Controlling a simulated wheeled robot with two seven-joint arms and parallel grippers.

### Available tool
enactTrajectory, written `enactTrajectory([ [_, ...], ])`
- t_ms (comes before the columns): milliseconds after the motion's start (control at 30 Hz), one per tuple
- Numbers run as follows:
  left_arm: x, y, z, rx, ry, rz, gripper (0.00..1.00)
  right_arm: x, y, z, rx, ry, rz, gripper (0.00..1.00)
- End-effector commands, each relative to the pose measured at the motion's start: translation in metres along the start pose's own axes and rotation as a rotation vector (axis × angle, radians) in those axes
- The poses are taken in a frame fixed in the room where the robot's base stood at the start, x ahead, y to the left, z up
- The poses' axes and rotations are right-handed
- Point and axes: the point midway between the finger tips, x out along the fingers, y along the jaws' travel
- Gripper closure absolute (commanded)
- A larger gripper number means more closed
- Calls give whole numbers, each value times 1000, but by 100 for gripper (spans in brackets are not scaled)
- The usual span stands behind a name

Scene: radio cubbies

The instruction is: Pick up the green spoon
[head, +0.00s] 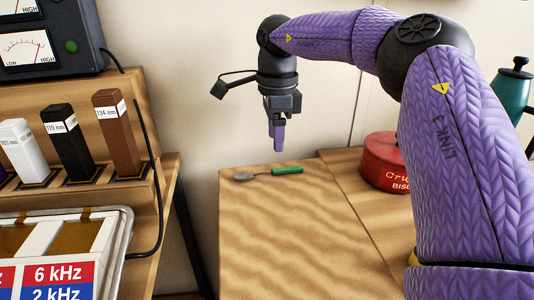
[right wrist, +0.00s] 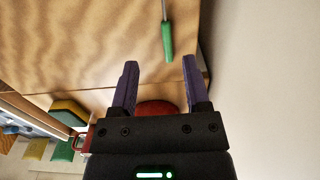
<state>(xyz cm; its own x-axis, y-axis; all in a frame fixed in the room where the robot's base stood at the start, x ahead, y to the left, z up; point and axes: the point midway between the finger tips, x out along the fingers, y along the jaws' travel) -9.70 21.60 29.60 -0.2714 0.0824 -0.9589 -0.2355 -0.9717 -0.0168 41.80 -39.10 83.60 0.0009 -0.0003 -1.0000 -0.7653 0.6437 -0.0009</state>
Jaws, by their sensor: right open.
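The green spoon (head: 270,172) lies flat on the wooden tabletop (head: 290,230), close to its far edge. Its green handle points right and its grey bowl points left in the head view. In the right wrist view the green handle (right wrist: 167,42) shows beyond the fingertips, with part of the grey stem above it. My right gripper (head: 278,140) hangs above the spoon, fingers pointing down, apart from it. In the right wrist view the two purple fingers (right wrist: 159,62) are spread with nothing between them. My left gripper is not in view.
A red biscuit tin (head: 385,165) and a teal pot (head: 512,90) stand to the right. At left, a wooden rack holds white, black and brown blocks (head: 118,135) beside a metal tray (head: 120,225). A wall stands close behind. The tabletop in front of the spoon is clear.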

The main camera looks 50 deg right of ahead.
Motion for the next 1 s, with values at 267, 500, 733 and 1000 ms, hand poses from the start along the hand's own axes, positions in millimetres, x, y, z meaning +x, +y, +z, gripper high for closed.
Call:
enactTrajectory([
  [267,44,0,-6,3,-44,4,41,71,-10,4,0,5,7,40],
  [500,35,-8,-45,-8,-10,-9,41,78,-8,4,-1,1,0,40],
  [733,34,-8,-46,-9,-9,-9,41,77,-8,4,0,0,0,46],
  [1000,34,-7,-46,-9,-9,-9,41,77,-8,4,0,0,0,100],
])
